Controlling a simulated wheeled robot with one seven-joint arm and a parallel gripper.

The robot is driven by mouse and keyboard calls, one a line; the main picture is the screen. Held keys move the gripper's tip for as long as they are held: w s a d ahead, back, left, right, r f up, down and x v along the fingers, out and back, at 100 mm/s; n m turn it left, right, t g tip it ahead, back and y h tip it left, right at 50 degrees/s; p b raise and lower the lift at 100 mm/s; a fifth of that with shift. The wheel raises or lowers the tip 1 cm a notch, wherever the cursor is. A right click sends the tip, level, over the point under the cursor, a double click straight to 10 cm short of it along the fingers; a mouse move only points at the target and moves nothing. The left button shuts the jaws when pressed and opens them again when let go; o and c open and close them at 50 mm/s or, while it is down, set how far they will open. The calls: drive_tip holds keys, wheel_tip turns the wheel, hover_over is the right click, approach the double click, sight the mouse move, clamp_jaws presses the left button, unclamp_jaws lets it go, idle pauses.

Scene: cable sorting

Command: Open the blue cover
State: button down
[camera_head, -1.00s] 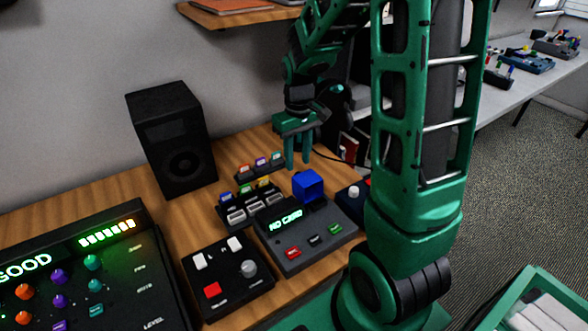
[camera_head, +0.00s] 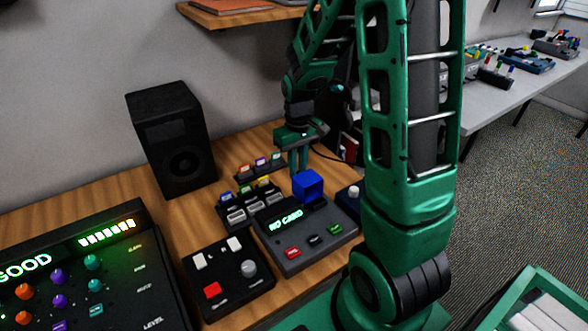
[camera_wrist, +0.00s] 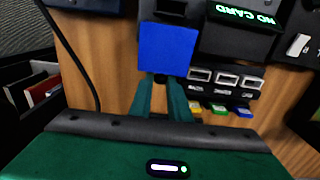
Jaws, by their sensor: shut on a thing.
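The blue cover (camera_head: 308,187) is a box-like block at the back of a black device (camera_head: 305,235) whose display reads NO CARD. It looks closed. My gripper (camera_head: 299,170) points down just behind the cover, with its green fingers at the cover's back edge. In the wrist view, the cover (camera_wrist: 167,48) lies at the tips of my gripper (camera_wrist: 161,80), and the fingers are shut on its near edge. The fingertips are partly hidden by the cover.
A rack of small card modules (camera_head: 250,203) stands left of the device. A switch box (camera_head: 228,278) is in front of it, and a black speaker (camera_head: 172,138) is at the back left. A cable (camera_wrist: 80,62) runs beside my gripper on the wooden table.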

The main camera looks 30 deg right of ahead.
drive_tip(key=shift+s+r, duration=0.35)
drive_tip(key=shift+r, duration=0.1)
drive_tip(key=shift+s+r, duration=0.3)
drive_tip(key=shift+s, duration=0.25)
drive_tip(key=c, duration=1.7)
unclamp_jaws()
drive_tip(key=shift+w+r, duration=0.1)
drive_tip(key=shift+r, duration=0.3)
wheel_tip(320, 180, up, 10)
drive_tip(key=shift+f, duration=0.1)
